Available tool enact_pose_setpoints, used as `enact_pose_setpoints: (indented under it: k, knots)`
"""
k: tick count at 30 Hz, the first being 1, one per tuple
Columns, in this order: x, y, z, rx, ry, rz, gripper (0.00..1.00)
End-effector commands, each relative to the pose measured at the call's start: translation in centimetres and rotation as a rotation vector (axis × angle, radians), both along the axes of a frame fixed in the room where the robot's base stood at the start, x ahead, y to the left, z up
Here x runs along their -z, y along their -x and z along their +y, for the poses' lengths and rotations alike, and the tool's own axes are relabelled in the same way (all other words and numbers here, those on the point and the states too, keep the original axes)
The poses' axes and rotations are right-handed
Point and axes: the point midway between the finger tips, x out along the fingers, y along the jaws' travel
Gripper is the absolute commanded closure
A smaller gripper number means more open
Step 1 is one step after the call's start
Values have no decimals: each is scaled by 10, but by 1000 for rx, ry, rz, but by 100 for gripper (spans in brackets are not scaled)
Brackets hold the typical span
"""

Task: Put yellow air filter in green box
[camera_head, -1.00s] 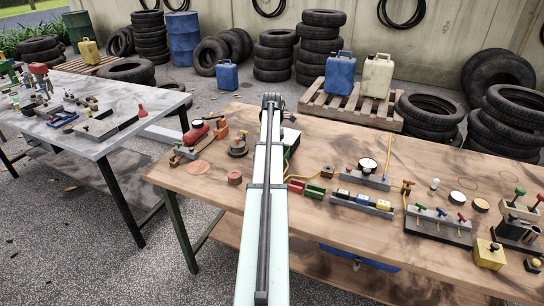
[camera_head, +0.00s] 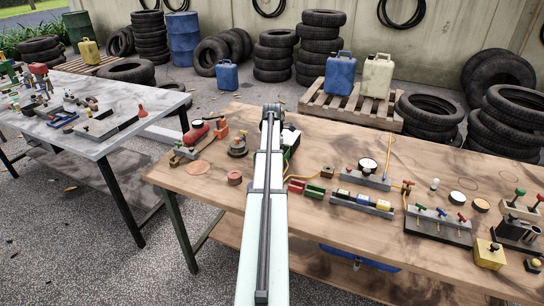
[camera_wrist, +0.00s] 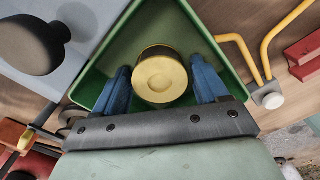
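The yellow air filter (camera_wrist: 160,78) is a short, round, yellow cylinder in the wrist view. It sits between the two blue fingers of my gripper (camera_wrist: 161,84), which lie close against its sides. Filter and fingers are within the outline of the green box (camera_wrist: 212,45), whose sloping green walls surround them. I cannot tell whether the filter touches the box floor. In the head view my arm hides the gripper, the filter and most of the box; only a green sliver of the box (camera_head: 289,151) shows right of the arm.
A dark rounded knob (camera_wrist: 30,45) stands left of the box in the wrist view, and a yellow bent tube (camera_wrist: 240,45) lies to its right. A red canister (camera_head: 196,132) and a grey rack with coloured blocks (camera_head: 362,203) flank my arm on the wooden table (camera_head: 225,185).

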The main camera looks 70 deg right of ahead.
Motion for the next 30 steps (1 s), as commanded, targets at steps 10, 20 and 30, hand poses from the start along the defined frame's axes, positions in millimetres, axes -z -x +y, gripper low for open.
enact_pose_setpoints:
  k: [10,20,30]
  knots:
    - [-1,0,0,0,0,0,16]
    - [-36,0,-1,0,3,-1,16]
    - [-96,0,-1,0,1,0,16]
